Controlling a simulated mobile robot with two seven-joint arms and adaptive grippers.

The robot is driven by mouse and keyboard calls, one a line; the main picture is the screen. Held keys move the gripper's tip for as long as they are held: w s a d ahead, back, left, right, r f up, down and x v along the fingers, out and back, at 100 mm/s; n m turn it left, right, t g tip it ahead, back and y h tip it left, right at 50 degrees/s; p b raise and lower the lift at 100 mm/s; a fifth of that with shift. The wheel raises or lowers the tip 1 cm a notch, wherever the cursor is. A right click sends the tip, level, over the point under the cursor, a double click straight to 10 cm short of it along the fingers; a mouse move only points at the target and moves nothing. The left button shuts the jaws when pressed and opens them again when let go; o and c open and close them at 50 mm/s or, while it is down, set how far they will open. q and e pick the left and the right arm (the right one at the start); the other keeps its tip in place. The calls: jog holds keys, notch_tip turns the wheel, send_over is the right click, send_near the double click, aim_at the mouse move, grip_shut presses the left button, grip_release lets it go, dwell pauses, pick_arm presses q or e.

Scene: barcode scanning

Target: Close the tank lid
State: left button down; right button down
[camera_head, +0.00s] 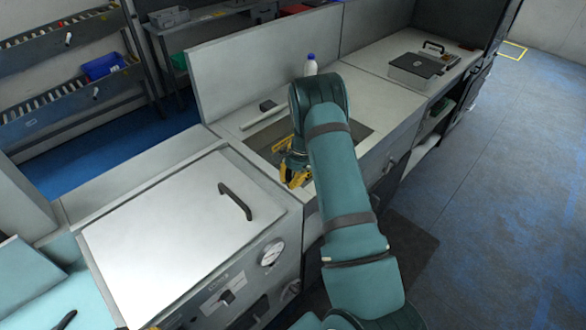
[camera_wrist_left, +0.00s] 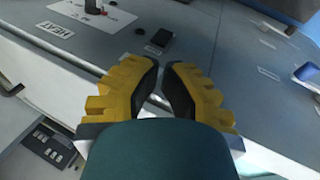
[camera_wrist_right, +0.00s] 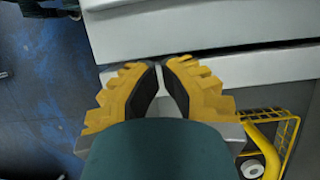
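The tank lid (camera_head: 170,235) is a broad pale metal plate at the lower left of the head view, with a dark bar handle (camera_head: 235,201) near its right edge. It appears to lie flat on top of the tank (camera_head: 262,285). My right gripper (camera_head: 296,178) is beyond the lid's right edge, over the neighbouring counter, apart from the handle. In the right wrist view its fingertips (camera_wrist_right: 160,63) are nearly together with nothing between them. In the left wrist view my left gripper (camera_wrist_left: 160,66) also has its tips nearly together and empty, before a grey labelled panel.
A white bottle (camera_head: 311,65) stands behind my right arm. A grey box (camera_head: 415,68) sits on the far counter. Open blue floor (camera_head: 500,170) lies to the right.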

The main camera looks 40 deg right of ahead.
aim_at(277, 198)
jog(key=shift+x, duration=1)
jog(key=a, duration=0.3)
jog(key=shift+s+a+r+p, duration=0.1)
jog(key=shift+s+r+p, duration=0.05)
jog(key=shift+p, duration=0.25)
pick_arm(q)
jog(key=shift+r, duration=0.55)
pick_arm(e)
jog(key=shift+a, duration=0.35)
jog(key=shift+a, duration=0.1)
